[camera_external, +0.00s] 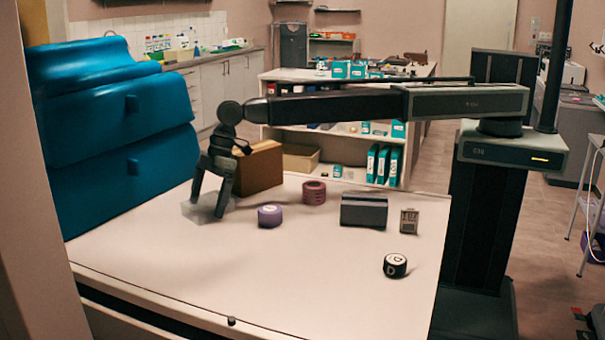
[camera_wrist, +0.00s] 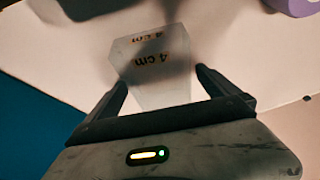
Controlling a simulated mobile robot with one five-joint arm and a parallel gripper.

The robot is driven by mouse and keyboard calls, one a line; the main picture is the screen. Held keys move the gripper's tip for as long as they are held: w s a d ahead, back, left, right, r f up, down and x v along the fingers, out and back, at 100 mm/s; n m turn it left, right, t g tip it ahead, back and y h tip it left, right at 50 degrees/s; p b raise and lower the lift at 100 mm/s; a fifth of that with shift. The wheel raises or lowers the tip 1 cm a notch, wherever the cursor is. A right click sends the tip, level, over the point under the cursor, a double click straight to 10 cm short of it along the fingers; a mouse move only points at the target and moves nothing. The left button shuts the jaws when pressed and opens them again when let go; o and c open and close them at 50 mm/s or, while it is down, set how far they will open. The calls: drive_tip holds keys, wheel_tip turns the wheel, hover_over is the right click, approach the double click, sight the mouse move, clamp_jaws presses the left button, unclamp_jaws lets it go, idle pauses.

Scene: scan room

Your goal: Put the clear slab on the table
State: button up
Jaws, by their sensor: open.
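The clear slab (camera_external: 190,212) is a pale, see-through block on the white table (camera_external: 270,275), near its far left side. The fingers hide part of the slab in the external view.
A brown box (camera_external: 258,167) stands close behind my gripper. The table's front is clear. Blue padding (camera_external: 110,110) rises at left.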

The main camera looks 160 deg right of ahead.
drive_tip(key=p+v, duration=1.1)
drive_tip(key=v, duration=0.1)
drive_tip(key=w+a+n+g+y, duration=0.1)
drive_tip(key=w+a, duration=0.2)
drive_tip(key=a, duration=1)
drive_tip(key=w+a+f+n, duration=0.1)
drive_tip(key=w+a, duration=0.2)
drive_tip(key=a, duration=1.1)
drive_tip(key=w+a+g+y, duration=0.1)
drive_tip(key=w+a, duration=0.1)
drive_tip(key=a, duration=1.1)
drive_tip(key=s+a+n, duration=0.1)
drive_tip(key=s+a, duration=0.3)
drive_tip(key=a, duration=0.6)
drive_tip(key=s+a+g, duration=0.1)
drive_tip(key=s+a, duration=0.3)
drive_tip(key=a, duration=0.7)
drive_tip(key=s+a+n+g, duration=0.1)
drive_tip(key=s+a, duration=0.2)
drive_tip(key=a, duration=0.8)
drive_tip(key=shift+s+a+f+n, duration=0.2)
drive_tip(key=shift+s+f+n, duration=0.1)
drive_tip(key=shift+s+f, duration=0.1)
